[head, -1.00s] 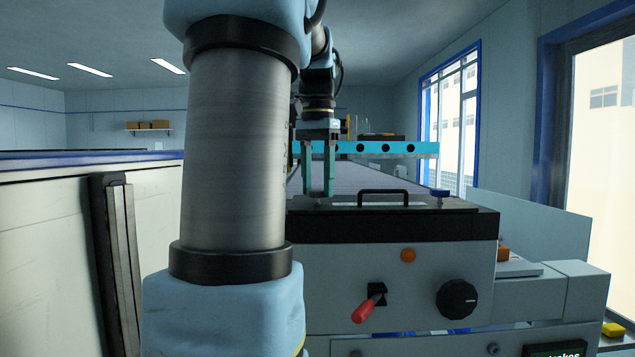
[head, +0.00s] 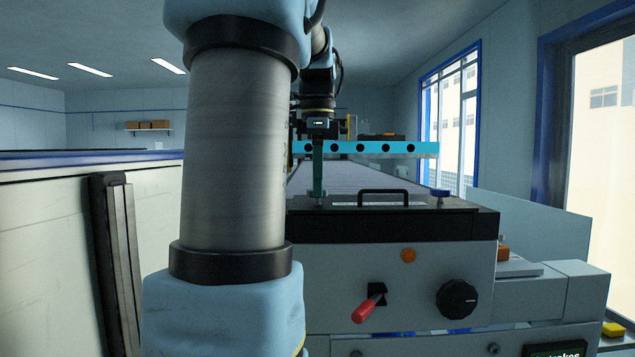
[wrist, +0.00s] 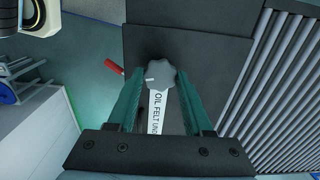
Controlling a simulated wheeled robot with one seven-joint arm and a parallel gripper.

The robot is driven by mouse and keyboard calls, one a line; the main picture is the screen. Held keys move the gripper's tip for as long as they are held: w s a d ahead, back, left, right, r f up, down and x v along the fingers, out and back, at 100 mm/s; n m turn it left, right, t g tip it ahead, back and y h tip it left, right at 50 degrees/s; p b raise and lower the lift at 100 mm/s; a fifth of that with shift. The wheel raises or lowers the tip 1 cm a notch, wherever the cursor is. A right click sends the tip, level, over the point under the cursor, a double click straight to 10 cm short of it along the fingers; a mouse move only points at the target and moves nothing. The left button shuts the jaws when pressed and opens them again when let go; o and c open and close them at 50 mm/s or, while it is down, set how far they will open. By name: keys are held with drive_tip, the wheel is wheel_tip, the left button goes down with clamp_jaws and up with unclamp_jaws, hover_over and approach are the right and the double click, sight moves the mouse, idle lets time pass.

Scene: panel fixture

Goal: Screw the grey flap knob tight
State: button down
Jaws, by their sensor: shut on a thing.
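The grey flap knob (wrist: 160,74) is lobed, with a small white mark on its left side in the wrist view. It sits at the end of a white label strip (wrist: 166,112) reading "OIL FELT UND…", the rest hidden. My gripper (wrist: 158,77) has its two green fingers on either side of the knob, shut on it. In the head view my gripper (head: 318,190) points straight down at the left end of the black flap (head: 430,224), its fingers lined up edge-on. Little of the knob shows there.
A black bar handle (head: 384,192) and a blue knob (head: 440,193) stand on the flap to the right. The front panel below carries an orange button (head: 408,255), a red lever (head: 365,309) and a black dial (head: 457,299). A turquoise beam (head: 410,148) crosses behind.

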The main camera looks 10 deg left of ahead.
drive_tip(key=shift+m, duration=1)
drive_tip(key=shift+c, duration=1.5)
unclamp_jaws()
drive_tip(key=shift+r, duration=0.1)
wheel_tip(320, 180, up, 11)
drive_tip(key=b, duration=0.1)
drive_tip(key=shift+f, duration=0.2)
